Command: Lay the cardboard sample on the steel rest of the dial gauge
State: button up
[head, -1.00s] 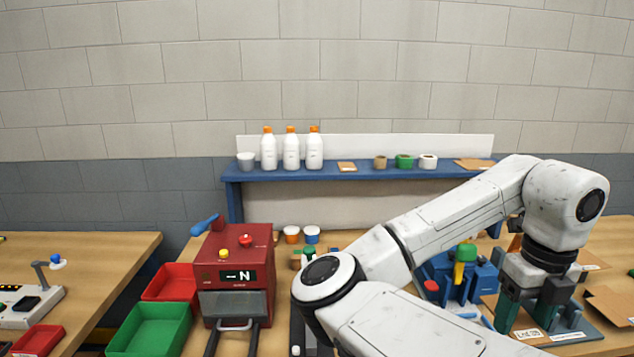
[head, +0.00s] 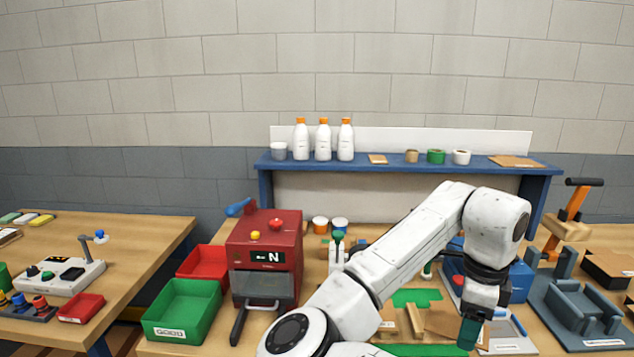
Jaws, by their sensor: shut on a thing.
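My gripper (head: 471,330), with dark teal fingers, points down over the right-hand part of the bench and is seen from the side. It is shut, and a flat brown cardboard piece (head: 441,322) shows right beside its fingers. This looks like the cardboard sample in its hold, though the grip itself is hidden. I cannot surely make out the dial gauge or its steel rest. A small pale upright stand with a green knob (head: 338,240) is behind my arm, its lower part partly covered.
A red press (head: 265,250) stands left of my arm, with green (head: 183,310) and red (head: 204,262) bins beside it. A blue-grey fixture (head: 575,300) stands at the right. A blue shelf (head: 400,166) with bottles and tape rolls is behind. My arm hides the bench's middle.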

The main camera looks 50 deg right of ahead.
jog(key=w+a+f+n+b, duration=0.3)
jog(key=w+a+f+n, duration=0.9)
jog(key=w+n, duration=0.4)
jog(key=w+a+f+n+b, duration=0.2)
jog(key=w+a+f+n, duration=0.1)
jog(key=a+f+n, duration=0.5)
jog(key=w+a+f+n+b, duration=0.1)
jog(key=w+a+f+n, duration=0.2)
jog(key=a+f+n, duration=0.6)
jog(key=a, duration=0.3)
jog(key=shift+w+a+f+b, duration=0.2)
jog(key=shift+f+b, duration=0.05)
jog(key=shift+b, duration=0.1)
